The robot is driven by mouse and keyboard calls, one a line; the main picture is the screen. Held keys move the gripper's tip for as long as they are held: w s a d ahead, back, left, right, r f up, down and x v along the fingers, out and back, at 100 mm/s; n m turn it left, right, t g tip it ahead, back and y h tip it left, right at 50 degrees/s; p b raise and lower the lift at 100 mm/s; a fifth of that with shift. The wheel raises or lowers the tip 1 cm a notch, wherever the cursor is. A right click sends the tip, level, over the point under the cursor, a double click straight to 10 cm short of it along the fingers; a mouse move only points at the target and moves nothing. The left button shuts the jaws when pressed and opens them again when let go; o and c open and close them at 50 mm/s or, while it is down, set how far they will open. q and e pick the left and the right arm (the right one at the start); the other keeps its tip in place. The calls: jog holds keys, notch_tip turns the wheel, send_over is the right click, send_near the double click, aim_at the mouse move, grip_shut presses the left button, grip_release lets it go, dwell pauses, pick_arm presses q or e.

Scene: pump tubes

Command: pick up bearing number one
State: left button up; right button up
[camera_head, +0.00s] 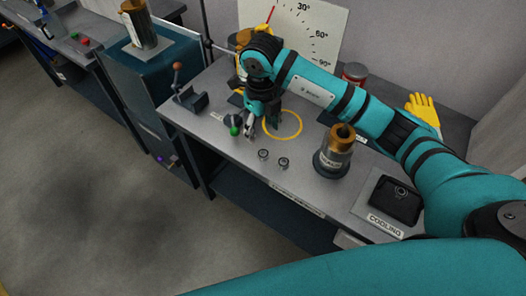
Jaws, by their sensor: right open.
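Two small dark ring-shaped bearings lie side by side near the front edge of the grey workbench: a left bearing (263,154) and a right bearing (284,162). I cannot read any number on them. My right gripper (262,122) points down over the bench, behind and slightly left of the left bearing. It is open, with nothing visible between its fingers, and apart from both bearings. My left gripper is out of view.
A yellow ring marking (283,125) is on the bench beside my right gripper. A lever fixture (186,92) and green-tipped object (233,131) are at left.

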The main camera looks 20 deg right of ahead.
send_over(263, 153)
jog(key=f, duration=0.6)
jog(key=shift+s+a+f+p, duration=0.1)
jog(key=shift+s+a+p, duration=0.15)
jog(key=shift+p, duration=0.15)
jog(key=f, duration=0.1)
jog(key=f+p, duration=0.1)
jog(key=f, duration=0.2)
jog(key=shift+w+d+f, duration=0.1)
jog(key=shift+w+d, duration=0.05)
jog(key=shift+d, duration=0.1)
jog(key=shift+f, duration=0.55)
grip_shut()
jog(key=shift+w+r, duration=0.1)
